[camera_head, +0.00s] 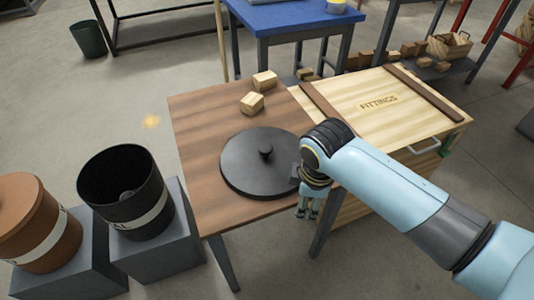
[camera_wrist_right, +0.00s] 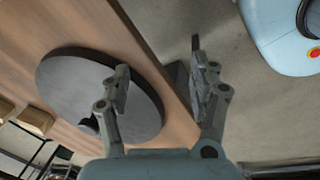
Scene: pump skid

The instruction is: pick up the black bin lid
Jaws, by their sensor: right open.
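The black bin lid (camera_head: 252,173) is a flat dark disc with a round knob (camera_head: 265,151) in its middle. It lies flat on the brown wooden table (camera_head: 200,120), near the table's front right part. In the right wrist view the lid (camera_wrist_right: 70,80) is at the left, with its knob partly hidden behind a finger. My right gripper (camera_head: 308,208) points down beside the lid's right side, by the table edge. My left gripper is not in view.
An open black bin (camera_head: 122,192) stands on a grey block at left, beside a brown lidded bin (camera_head: 35,222). Two wooden blocks (camera_head: 258,92) lie behind the lid. A wooden FITTINGS crate (camera_head: 375,115) stands close at right. A blue table (camera_head: 290,18) is behind.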

